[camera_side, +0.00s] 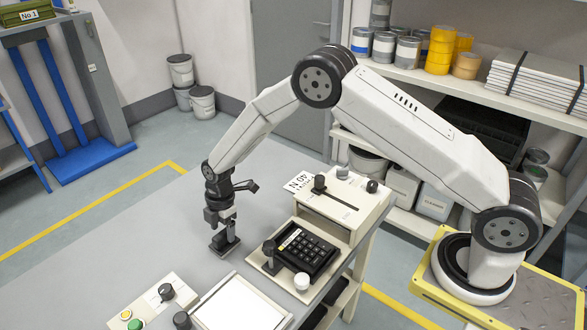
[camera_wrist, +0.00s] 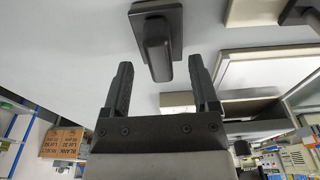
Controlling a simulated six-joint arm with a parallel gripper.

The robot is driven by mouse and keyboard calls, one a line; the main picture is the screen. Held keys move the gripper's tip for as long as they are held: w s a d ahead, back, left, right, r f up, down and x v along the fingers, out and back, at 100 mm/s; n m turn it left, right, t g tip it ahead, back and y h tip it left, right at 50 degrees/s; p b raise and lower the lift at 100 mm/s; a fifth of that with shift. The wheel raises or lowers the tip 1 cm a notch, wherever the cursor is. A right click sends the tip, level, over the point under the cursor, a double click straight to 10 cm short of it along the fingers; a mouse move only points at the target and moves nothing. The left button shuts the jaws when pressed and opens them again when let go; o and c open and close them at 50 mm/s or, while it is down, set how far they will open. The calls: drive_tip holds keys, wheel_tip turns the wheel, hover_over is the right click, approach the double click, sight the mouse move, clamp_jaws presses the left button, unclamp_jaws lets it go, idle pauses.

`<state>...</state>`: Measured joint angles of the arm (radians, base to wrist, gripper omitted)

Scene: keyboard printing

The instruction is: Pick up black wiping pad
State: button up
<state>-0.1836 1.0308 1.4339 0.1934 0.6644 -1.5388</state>
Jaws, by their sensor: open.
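The black wiping pad (camera_side: 224,245) lies on the grey table, with a flat rectangular base and an upright handle. In the wrist view the pad (camera_wrist: 171,18) is at the top centre, and its handle points down the picture towards the space between my fingers. My gripper (camera_side: 219,221) points down right over the pad. In the wrist view my gripper (camera_wrist: 160,64) is open, with one finger on each side of the handle's end and a visible gap on both sides. In the side view my gripper partly hides the handle.
A black keypad (camera_side: 306,252) sits on a beige fixture to the right, beside a printing unit (camera_side: 341,205). A white framed plate (camera_side: 240,305) and a button box (camera_side: 150,305) stand at the front. The table left of the pad (camera_side: 150,225) is clear.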

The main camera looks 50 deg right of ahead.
drive_tip(key=shift+a+f, duration=0.15)
drive_tip(key=shift+f, duration=1.05)
clamp_jaws()
